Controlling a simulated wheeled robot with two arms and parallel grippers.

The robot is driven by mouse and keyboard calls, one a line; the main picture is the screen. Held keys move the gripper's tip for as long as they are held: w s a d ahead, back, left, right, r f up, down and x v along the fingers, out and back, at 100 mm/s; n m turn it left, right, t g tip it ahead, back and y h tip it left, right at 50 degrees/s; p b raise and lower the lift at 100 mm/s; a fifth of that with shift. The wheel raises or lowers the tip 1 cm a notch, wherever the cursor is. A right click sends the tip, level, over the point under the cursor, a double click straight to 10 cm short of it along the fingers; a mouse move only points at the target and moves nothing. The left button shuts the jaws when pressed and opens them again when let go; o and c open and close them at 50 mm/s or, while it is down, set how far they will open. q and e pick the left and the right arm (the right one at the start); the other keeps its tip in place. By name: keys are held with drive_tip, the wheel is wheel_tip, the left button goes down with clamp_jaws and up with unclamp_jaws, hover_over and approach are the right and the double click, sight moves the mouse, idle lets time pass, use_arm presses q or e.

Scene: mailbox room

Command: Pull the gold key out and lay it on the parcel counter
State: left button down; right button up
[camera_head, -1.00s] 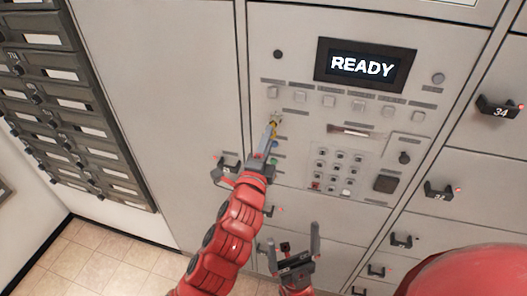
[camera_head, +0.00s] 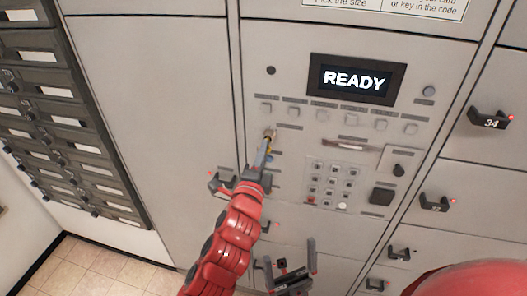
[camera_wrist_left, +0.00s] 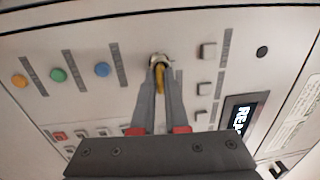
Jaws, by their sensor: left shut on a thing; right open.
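The gold key (camera_wrist_left: 160,76) shows in the left wrist view between my left gripper's fingertips, at a round metal lock (camera_wrist_left: 159,60) on the panel. I cannot tell how far it sits in the lock. My left gripper (camera_head: 266,147) is shut on the key in front of the panel; the fingers hide most of the key in the head view. My right gripper (camera_head: 290,262) is open and empty, low in front of the locker doors. The parcel counter cannot be made out in these frames.
The grey panel has a READY screen (camera_head: 356,80), a row of square buttons (camera_head: 322,116), a keypad (camera_head: 330,183) and a card slot (camera_head: 344,144). Locker handles (camera_head: 490,120) stick out at the right. Dark mailboxes (camera_head: 70,130) line the left. Tiled floor shows lower left.

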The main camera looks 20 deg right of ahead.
use_arm(q)
drive_tip(key=shift+s+a, duration=0.1)
drive_tip(key=v, duration=0.6)
drive_tip(key=shift+s+a+r, duration=0.25)
drive_tip(key=shift+s, duration=0.05)
idle(1.2)
idle(0.5)
